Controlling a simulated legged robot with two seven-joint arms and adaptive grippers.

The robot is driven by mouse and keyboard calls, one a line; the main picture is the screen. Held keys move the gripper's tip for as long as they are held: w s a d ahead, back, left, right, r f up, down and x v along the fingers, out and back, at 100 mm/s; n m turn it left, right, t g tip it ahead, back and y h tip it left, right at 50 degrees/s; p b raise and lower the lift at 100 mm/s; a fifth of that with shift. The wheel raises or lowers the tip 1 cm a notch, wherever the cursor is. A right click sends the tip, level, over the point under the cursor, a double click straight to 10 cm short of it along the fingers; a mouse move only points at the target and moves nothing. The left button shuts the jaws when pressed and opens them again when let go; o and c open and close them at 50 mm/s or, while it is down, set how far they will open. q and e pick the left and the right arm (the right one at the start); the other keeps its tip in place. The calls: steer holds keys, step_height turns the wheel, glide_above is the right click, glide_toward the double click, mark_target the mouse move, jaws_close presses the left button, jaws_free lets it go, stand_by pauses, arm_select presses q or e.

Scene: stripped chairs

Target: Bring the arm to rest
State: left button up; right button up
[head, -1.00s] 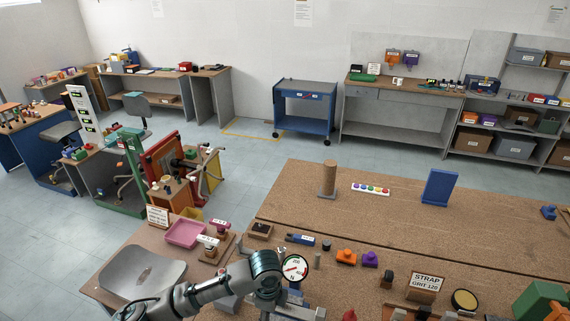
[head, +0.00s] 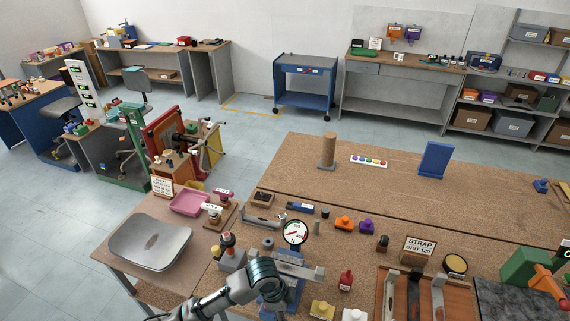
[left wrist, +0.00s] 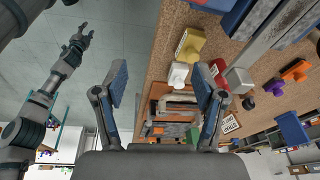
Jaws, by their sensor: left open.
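My left arm (head: 235,290) comes in at the bottom of the head view, and its gripper is out of sight there. In the left wrist view my left gripper (left wrist: 159,84) is open, with its two fingers wide apart and nothing between them near the tips. Beyond the fingers lie the bench edge and things on the bench, apart from the jaws. My right arm shows at the left of the left wrist view, over bare floor. Its gripper (left wrist: 82,38) is small there, and I cannot tell how far its fingers are apart.
The cork-coloured bench (head: 300,175) carries a round dial gauge (head: 296,233), a blue stand, a red bottle (head: 346,281), a yellow block (head: 322,309) and a tray of strips (head: 381,300). A grey seat shell (head: 150,243) lies on the side table at left. Open floor lies beyond.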

arm_select(q)
steer(key=s+a+f+n+t+y, duration=0.1)
steer(key=s+a+f+n+t, duration=0.1)
steer(key=s+a+f+n, duration=0.65)
steer(key=s+a+f+n+t+y, duration=0.1)
steer(key=s+a+f+n+y, duration=0.1)
steer(key=s+a+f+n, duration=0.9)
step_height(320, 180, down, 22)
steer(key=a+m+g+b, duration=0.1)
steer(key=a+m+b, duration=0.1)
steer(key=b, duration=0.2)
steer(key=s+a+f+g+b, duration=0.1)
steer(key=s+a+f+b, duration=0.2)
steer(key=s+f, duration=1.5)
step_height(320, 180, down, 3)
steer(key=shift+a+f, duration=0.1)
steer(key=shift+a, duration=0.2)
arm_select(e)
step_height(320, 180, down, 7)
steer(key=a, duration=0.1)
steer(key=shift+s+a, duration=0.25)
steer(key=shift+s, duration=0.2)
